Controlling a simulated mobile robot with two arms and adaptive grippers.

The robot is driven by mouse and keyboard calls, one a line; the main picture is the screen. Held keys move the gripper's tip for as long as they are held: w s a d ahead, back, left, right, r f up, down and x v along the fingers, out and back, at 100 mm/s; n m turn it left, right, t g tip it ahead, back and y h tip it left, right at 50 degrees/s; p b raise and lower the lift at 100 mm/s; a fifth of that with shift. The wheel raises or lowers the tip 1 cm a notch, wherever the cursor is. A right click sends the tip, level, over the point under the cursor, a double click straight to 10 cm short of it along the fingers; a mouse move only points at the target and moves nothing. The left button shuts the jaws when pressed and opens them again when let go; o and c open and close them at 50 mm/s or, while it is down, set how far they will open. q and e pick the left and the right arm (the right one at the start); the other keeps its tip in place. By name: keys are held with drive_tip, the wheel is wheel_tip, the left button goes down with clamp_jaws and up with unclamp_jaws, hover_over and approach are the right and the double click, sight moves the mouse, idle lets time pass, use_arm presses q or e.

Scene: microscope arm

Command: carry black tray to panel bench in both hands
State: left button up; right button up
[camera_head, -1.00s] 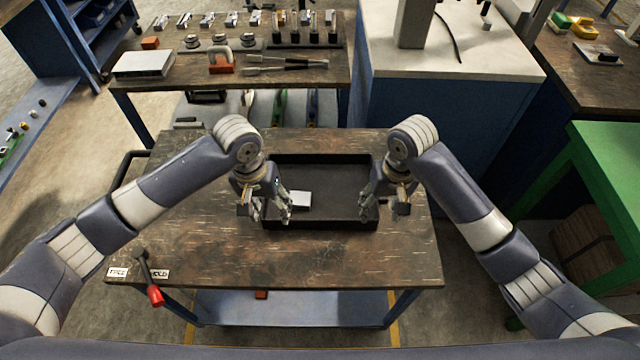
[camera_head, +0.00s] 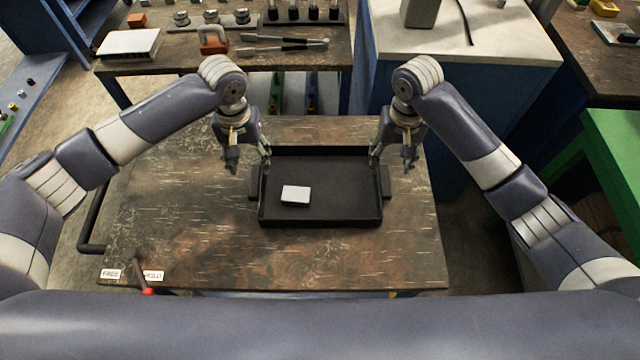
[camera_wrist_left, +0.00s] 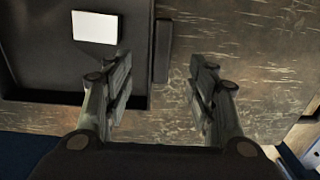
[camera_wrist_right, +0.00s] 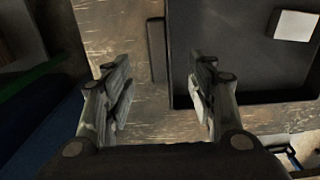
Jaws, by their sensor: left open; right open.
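The black tray (camera_head: 330,216) lies flat on the brown work table, with a small white box (camera_head: 295,195) inside it towards the left. A dark handle block stands out from each short side. My left gripper (camera_head: 248,163) is open and empty above the tray's left side. In the left wrist view the left handle (camera_wrist_left: 162,50) lies in line with the gap between its fingers. My right gripper (camera_head: 391,160) is open and empty above the tray's right side. In the right wrist view the right handle (camera_wrist_right: 156,50) lines up with its finger gap. Neither gripper visibly grips a handle.
The brown table (camera_head: 200,250) is mostly bare around the tray. A red-tipped lever (camera_head: 140,272) with white labels stands at its front left. Behind are a tool bench (camera_head: 340,62) and a pale-topped blue cabinet (camera_head: 480,65). A green table (camera_head: 612,150) is at right.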

sight(256, 179)
use_arm(q)
wheel_tip(256, 179, down, 8)
drive_tip(key=shift+f, duration=0.2)
use_arm(e)
wheel_tip(256, 179, down, 8)
drive_tip(key=shift+f, duration=0.2)
use_arm(q)
drive_tip(key=shift+w+f, duration=0.1)
drive_tip(key=shift+f, duration=0.55)
use_arm(e)
drive_tip(key=shift+f, duration=0.65)
use_arm(q)
drive_tip(key=shift+c, duration=0.6)
use_arm(e)
drive_tip(key=shift+c, duration=0.6)
use_arm(q)
clamp_jaws()
use_arm(e)
clamp_jaws()
use_arm(q)
drive_tip(key=shift+r, duration=0.1)
use_arm(e)
drive_tip(key=shift+r, duration=0.1)
